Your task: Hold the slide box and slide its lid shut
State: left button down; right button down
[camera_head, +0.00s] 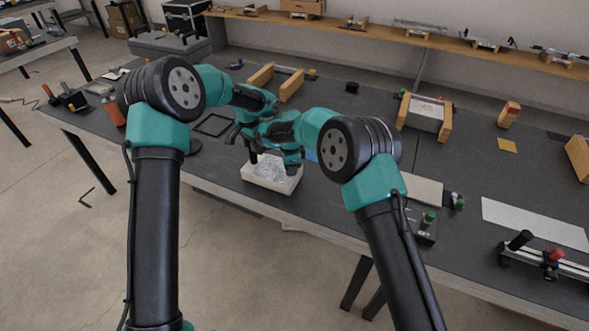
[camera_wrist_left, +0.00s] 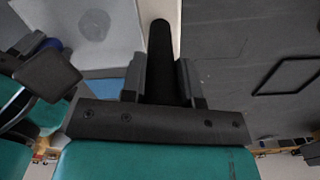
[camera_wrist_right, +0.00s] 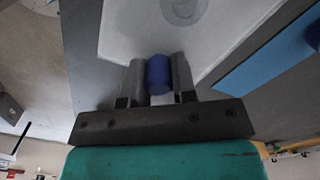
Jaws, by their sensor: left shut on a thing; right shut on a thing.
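The slide box (camera_head: 257,181) is a pale, shallow box at the table's front edge, with a greyish patterned area on top. Its pale top with a round grey mark shows in the left wrist view (camera_wrist_left: 112,12) and the right wrist view (camera_wrist_right: 130,30). My left gripper (camera_head: 252,152) is shut on a black upright handle (camera_wrist_left: 160,55) at the box's side. My right gripper (camera_head: 291,168) is shut on a blue knob (camera_wrist_right: 158,75) at the box's edge. In the head view my arms hide the far part of the box, and I cannot tell how far the lid is open.
A blue sheet (camera_wrist_right: 265,55) lies just beside the box. A thin black frame (camera_head: 213,125) lies left of it. Wooden-ended holders stand behind (camera_head: 262,76) and to the right (camera_head: 424,116). A device with a green knob (camera_head: 428,226) stands at the front right.

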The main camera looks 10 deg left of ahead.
jog(key=shift+a, duration=0.15)
jog(key=c, duration=0.9)
grip_release()
